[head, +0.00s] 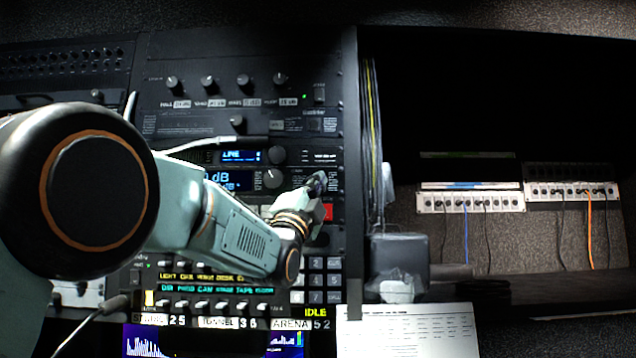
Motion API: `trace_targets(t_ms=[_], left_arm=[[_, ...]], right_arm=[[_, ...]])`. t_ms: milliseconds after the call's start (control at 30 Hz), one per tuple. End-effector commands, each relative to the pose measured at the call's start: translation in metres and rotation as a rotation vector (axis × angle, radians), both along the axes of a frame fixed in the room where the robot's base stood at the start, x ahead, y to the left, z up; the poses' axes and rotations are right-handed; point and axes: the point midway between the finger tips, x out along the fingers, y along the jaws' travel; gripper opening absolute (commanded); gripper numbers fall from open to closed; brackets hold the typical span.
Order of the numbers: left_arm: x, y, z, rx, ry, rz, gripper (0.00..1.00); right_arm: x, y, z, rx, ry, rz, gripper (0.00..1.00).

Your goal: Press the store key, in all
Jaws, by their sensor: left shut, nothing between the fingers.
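My left gripper (318,184) is shut and empty, with its dark fingertips pointing up and close to the face of the equipment rack (352,130). It is in front of the right part of a panel with a blue display, just above a red key (328,212). My wrist and forearm hide much of the rack's middle. I cannot read a label marking the store key, and I cannot tell whether the fingertips touch the panel. My right gripper is not in view.
A number keypad (317,280) lies below my wrist, beside lit text rows (215,288). Knobs (208,80) line the upper panel. A grey box (400,258) and a printed sheet (420,335) are to the right. Patch strips (470,202) with cables sit further right.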

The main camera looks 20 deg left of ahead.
Motion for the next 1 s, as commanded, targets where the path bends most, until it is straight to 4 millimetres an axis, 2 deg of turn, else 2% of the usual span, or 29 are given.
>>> trace_targets(t_ms=[767,1000], left_arm=[[0.0056,0.0019,-0.0004,0.0,0.001,0.001,0.0],[0.0014,0.0007,-0.0015,0.0,0.0,0.0,0.0]], right_arm=[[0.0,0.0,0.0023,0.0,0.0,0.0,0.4],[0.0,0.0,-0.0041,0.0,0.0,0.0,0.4]])
